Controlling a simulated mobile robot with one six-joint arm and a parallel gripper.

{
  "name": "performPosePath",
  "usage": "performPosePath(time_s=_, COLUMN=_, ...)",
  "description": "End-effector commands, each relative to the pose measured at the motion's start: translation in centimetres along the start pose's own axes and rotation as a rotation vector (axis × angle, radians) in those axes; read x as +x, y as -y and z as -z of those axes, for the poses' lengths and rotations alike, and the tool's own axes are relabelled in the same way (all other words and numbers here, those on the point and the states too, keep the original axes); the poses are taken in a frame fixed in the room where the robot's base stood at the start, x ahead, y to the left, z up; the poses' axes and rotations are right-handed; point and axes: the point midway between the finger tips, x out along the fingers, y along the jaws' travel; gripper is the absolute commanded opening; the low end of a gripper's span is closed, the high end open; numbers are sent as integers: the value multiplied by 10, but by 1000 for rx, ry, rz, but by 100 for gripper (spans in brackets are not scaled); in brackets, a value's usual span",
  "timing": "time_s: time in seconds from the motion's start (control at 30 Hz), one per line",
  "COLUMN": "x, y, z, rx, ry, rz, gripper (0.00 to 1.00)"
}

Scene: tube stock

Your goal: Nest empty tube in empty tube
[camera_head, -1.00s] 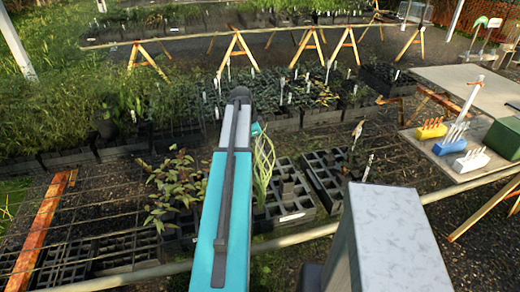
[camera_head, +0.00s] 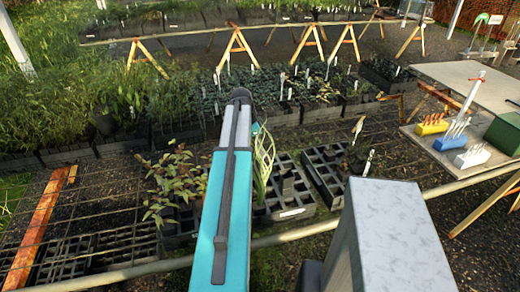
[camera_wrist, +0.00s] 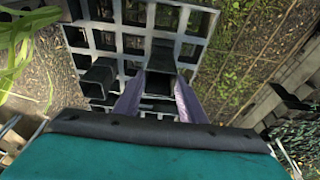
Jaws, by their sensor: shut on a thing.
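My gripper (camera_wrist: 160,104) shows in the wrist view, with its two purple-grey fingers closed on a dark square tube (camera_wrist: 161,58). The held tube is over the black grid tray (camera_wrist: 136,19); I cannot tell whether its lower end touches anything. A second dark square tube (camera_wrist: 98,77) stands in the tray to the left of the gripper, apart from the held one. In the head view my arm hides the gripper, and the tray (camera_head: 291,212) shows to the right of the arm.
Pale green strappy leaves (camera_wrist: 16,45) hang at the left of the wrist view. A leafy reddish plant (camera_head: 172,180) is left of my arm. Another black tray (camera_head: 326,172) lies to the right. A side table (camera_head: 425,148) holds coloured label blocks.

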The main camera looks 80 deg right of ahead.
Motion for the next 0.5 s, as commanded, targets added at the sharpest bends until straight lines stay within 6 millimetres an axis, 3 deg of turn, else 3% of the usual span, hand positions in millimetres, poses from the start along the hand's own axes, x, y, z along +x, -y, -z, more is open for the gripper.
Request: performPosePath(time_s=0.5, x=14, y=0, z=-4, rx=0, ry=0, rz=-1, gripper=6)
